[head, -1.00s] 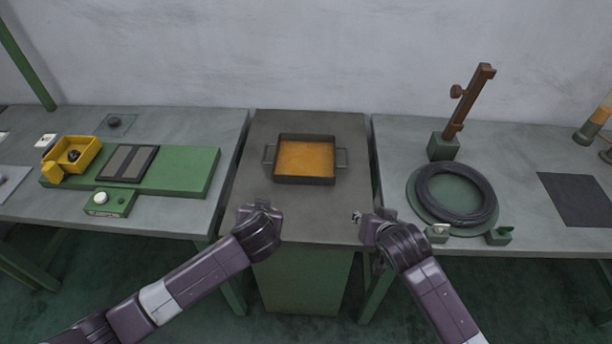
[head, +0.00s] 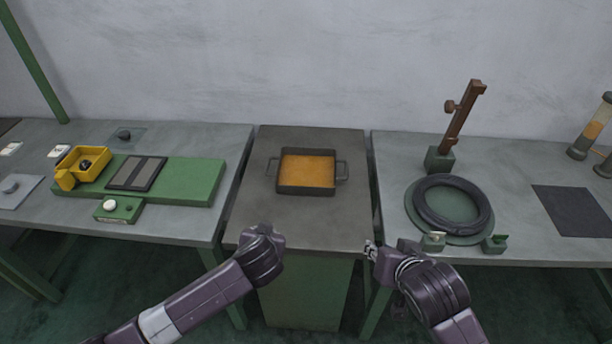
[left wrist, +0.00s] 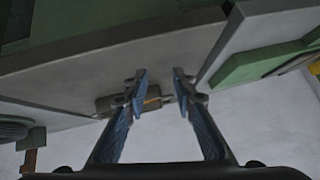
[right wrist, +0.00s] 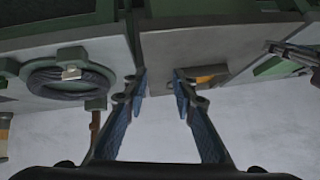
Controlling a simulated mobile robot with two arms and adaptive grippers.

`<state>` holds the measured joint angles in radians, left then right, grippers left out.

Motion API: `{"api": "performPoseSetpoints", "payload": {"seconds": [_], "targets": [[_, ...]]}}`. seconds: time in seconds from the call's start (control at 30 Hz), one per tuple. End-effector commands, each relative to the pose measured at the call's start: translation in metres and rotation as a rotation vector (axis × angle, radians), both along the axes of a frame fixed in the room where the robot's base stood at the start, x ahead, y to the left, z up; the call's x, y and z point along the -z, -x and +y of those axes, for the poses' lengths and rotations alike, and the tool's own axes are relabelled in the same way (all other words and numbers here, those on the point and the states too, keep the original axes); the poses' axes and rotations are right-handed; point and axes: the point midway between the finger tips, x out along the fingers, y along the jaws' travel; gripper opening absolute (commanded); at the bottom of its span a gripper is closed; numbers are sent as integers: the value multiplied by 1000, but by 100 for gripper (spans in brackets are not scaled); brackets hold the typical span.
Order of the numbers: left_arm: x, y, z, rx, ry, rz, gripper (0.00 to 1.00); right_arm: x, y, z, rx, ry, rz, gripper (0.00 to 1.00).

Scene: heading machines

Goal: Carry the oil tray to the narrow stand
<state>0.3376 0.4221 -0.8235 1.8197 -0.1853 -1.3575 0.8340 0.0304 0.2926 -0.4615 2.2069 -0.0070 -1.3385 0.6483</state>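The oil tray (head: 306,189) is a dark square pan with orange oil and a handle on its left and right sides. It rests on the narrow stand (head: 262,205), between two grey tables. It shows partly in the left wrist view (left wrist: 117,103) and right wrist view (right wrist: 218,70). My left gripper (head: 264,232) is at the stand's front left, apart from the tray; its fingers are open and empty in the left wrist view (left wrist: 158,75). My right gripper (head: 372,250) is at the stand's front right corner, also apart; its fingers are open and empty in the right wrist view (right wrist: 160,75).
The left table (head: 170,228) holds a green board (head: 190,182) with a yellow box (head: 88,160). The right table (head: 530,235) holds a black coil (head: 452,222) on a round green plate, a brown post (head: 460,125) and a dark mat (head: 572,210). Stand top around the tray is clear.

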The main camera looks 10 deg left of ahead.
Motion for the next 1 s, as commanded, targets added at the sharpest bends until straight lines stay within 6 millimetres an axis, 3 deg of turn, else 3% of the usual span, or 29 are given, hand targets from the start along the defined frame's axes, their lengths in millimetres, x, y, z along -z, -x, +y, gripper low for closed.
{"api": "performPoseSetpoints", "payload": {"seconds": [0.27, 0.77, 0.87, 1.0], "targets": [[0, 0, 0, 0, 0, 0, 25, -15, 14, -3, 2, 0, -1, 25], [1, 2, -1, 1, 2, 3, 25, -14, 15, -3, 0, 1, 2, 25], [6, 15, -7, 13, 17, 31, 25, -8, 22, -6, -5, 10, 19, 25], [18, 60, -19, 47, 68, 120, 25, 13, 51, -16, -23, 45, 85, 25]]}}
